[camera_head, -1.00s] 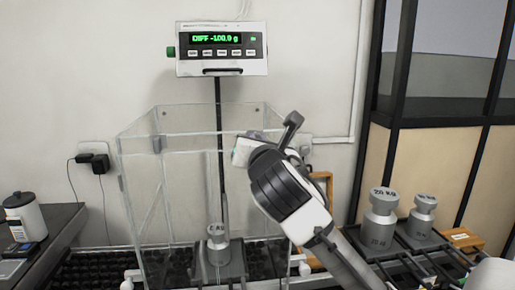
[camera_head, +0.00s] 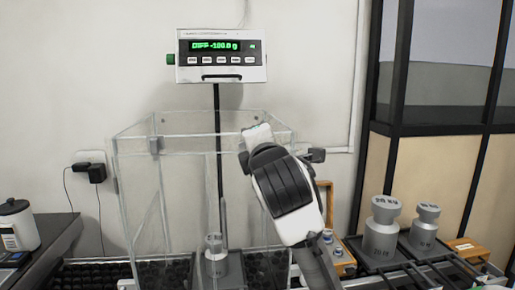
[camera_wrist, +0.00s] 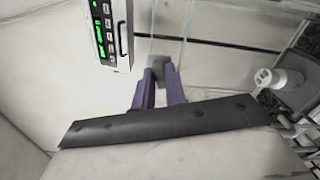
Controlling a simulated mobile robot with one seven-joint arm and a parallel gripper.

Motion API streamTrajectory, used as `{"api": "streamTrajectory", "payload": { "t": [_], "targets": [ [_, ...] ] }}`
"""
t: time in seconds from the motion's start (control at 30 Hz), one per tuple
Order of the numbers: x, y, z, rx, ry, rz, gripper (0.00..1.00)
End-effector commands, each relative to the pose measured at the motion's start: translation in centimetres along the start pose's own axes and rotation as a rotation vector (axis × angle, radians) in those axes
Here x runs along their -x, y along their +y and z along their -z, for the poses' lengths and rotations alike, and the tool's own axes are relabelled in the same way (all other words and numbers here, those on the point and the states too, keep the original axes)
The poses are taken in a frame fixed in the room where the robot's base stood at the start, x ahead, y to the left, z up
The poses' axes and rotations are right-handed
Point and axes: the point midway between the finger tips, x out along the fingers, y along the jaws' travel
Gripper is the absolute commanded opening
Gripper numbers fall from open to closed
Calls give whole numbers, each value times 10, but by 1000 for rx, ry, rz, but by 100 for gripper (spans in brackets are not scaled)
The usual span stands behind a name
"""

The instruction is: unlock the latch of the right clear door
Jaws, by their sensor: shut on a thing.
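The clear box (camera_head: 137,185) stands around a weighing pan below the display. Its right clear door is mostly hidden behind my arm in the head view. In the wrist view, clear panes (camera_wrist: 172,22) show beyond my fingers. My gripper (camera_wrist: 159,70) has its purple fingers close together, shut on a small grey block, the latch (camera_wrist: 158,72). In the head view the hand is at the box's upper right, with the fingertips hidden. A similar grey latch (camera_head: 155,146) sits on the left side of the box.
The display (camera_head: 221,55) stands on a black post behind the box. A metal weight (camera_head: 215,252) is inside. A wooden box (camera_head: 328,240) is beside my arm.

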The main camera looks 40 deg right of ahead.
Motion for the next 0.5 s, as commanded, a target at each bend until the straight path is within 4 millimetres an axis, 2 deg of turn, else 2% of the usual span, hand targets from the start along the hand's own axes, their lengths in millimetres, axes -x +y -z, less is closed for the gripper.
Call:
{"api": "streamTrajectory", "payload": {
  "t": [0.2, 0.5],
  "targets": [
    [0, -2, 0, -166, 0, 1, 0],
    [0, -2, 0, -306, 0, 3, 0]
  ]
}}
